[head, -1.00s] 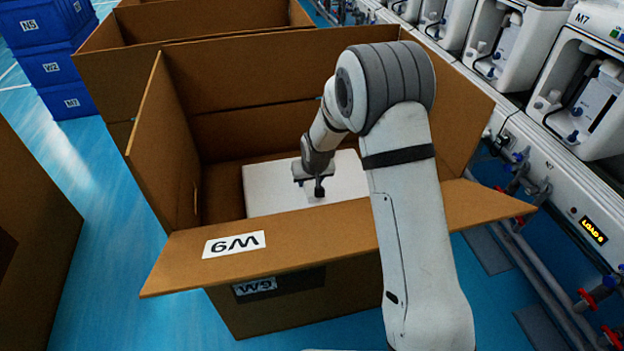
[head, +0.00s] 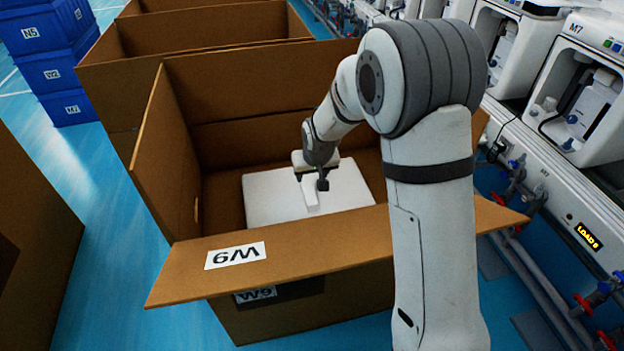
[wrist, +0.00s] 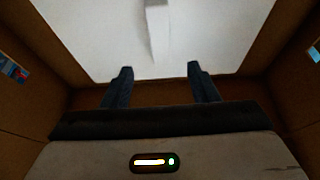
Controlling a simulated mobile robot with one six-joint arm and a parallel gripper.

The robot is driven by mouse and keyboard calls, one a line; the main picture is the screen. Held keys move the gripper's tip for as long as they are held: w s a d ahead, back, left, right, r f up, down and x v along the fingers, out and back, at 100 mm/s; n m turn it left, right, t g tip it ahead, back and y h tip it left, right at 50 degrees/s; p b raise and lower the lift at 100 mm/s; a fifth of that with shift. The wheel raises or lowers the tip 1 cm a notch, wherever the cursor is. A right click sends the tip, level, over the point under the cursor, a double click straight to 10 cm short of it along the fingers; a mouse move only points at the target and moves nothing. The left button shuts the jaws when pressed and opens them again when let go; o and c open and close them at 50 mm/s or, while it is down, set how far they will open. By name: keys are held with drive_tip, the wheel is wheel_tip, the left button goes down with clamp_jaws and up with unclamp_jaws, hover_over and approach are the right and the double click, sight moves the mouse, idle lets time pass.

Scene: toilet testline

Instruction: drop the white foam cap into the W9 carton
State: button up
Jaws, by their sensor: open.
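The white foam cap (head: 268,200) is a flat white slab with a raised white grip bar. It lies inside the W9 carton (head: 215,250), an open brown box with its W9 label on the near flap. My gripper (head: 311,182) is inside the carton opening, over the cap. In the wrist view, my gripper (wrist: 160,69) is open with nothing between its two dark fingers. The bar of the foam cap (wrist: 158,30) lies ahead of the fingertips, apart from them. My arm hides the carton's right part.
The carton's walls and flaps surround my gripper. Another open carton (head: 200,25) stands behind, and a brown carton (head: 35,220) is at the left. Blue crates (head: 55,70) are stacked at far left. The machine line (head: 560,160) runs along the right.

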drive_tip(key=shift+v, duration=1.45)
